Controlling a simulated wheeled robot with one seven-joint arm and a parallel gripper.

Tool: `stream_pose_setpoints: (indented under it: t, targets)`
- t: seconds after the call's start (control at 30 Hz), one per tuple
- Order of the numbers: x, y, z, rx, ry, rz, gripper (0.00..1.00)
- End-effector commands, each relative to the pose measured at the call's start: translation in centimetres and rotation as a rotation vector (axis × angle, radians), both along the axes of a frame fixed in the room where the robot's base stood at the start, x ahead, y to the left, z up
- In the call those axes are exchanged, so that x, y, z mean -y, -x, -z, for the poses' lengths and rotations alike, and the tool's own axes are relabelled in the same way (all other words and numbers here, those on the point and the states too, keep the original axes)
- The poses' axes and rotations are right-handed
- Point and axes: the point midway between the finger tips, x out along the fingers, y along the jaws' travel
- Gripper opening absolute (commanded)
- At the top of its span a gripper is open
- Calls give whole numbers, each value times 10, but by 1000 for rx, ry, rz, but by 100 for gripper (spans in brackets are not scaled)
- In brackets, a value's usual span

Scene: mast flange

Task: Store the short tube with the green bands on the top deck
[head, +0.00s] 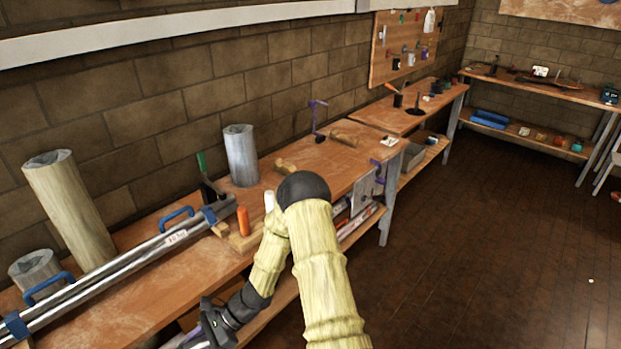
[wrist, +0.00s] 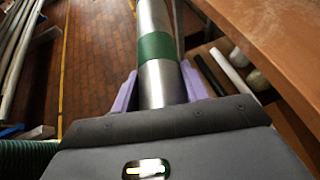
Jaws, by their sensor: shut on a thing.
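The metal tube with a green band (wrist: 155,47) runs up the middle of the wrist view, and its far end is cut off by the frame. My gripper (wrist: 153,90) is shut on it, with a purple finger on each side. In the head view my gripper (head: 196,334) is low at the front edge of the workbench, and most of the tube is out of frame. The bench top, which I take as the top deck (head: 130,312), is wooden; its edge shows close on the right in the wrist view (wrist: 270,40).
Long silver tubes (head: 120,262) with blue handles lie along the bench top. Upright cylinders (head: 241,155) and an orange-handled item (head: 243,221) stand there too. Under the bench, a lower shelf (head: 285,294) holds pieces, including a white tube (wrist: 229,70). Open brick floor (head: 480,220) lies to the right.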

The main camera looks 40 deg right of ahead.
Motion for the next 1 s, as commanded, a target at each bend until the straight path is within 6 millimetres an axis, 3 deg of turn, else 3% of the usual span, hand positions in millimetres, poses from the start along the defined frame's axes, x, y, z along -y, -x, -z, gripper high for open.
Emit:
stream_pose_setpoints:
  t: [0.37,0.7,1.0]
  targets:
    - [55,-10,33,-6,-9,250,0]
    - [129,-3,82,-11,8,569,0]
    - [138,-1,89,-8,17,606,0]
